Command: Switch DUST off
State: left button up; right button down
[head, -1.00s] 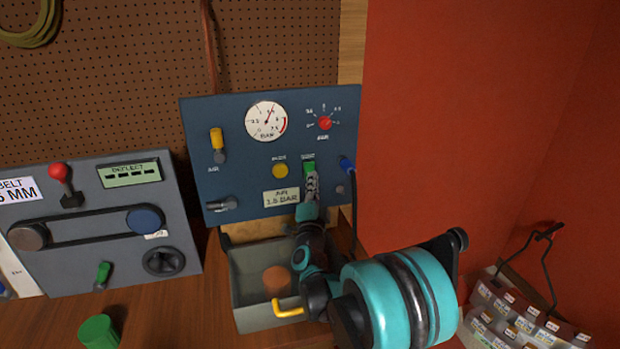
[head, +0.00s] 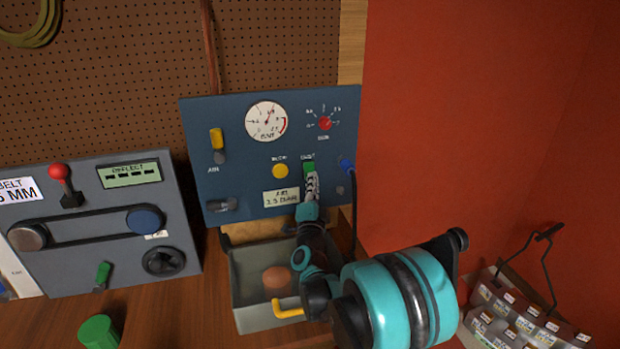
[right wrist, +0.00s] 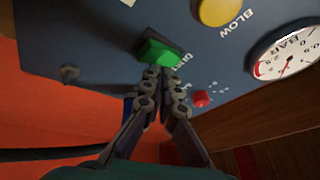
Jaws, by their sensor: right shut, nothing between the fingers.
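The DUST switch is a green rocker (head: 309,168) on the blue air panel (head: 240,110); it also shows in the right wrist view (right wrist: 160,52). My right gripper (head: 311,178) is shut and empty, with its fingertips at the lower edge of the green rocker. In the right wrist view the closed fingertips (right wrist: 160,72) sit right by the rocker; I cannot tell whether they touch it. The lower part of the rocker is partly hidden by the fingers in the head view. My left gripper is not in view.
A yellow BLOW button (head: 280,171) is left of the rocker, and a red knob (head: 325,123) above. A blue hose fitting (head: 347,165) is close on the right. A grey bin (head: 250,315) stands below, and a belt panel (head: 90,260) stands left.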

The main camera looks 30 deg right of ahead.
jog(key=shift+w+f, duration=0.1)
jog(key=shift+w+d+f, duration=0.1)
jog(key=shift+w, duration=0.15)
jog(key=shift+w+d+f+b, duration=0.1)
jog(key=shift+w+f+b, duration=0.05)
jog(key=shift+w+b, duration=0.25)
dwell(0.7)
jog(key=shift+s, duration=0.1)
jog(key=shift+s+a+r+p, duration=0.2)
jog(key=shift+s+r+p, duration=0.15)
jog(key=shift+s, duration=0.35)
jog(key=s, duration=0.1)
jog(key=s+r+p, duration=0.1)
jog(key=s, duration=0.1)
jog(key=s+a+r, duration=0.1)
jog(key=shift+s+p, duration=0.2)
jog(key=shift+p, duration=0.1)
dwell(0.6)
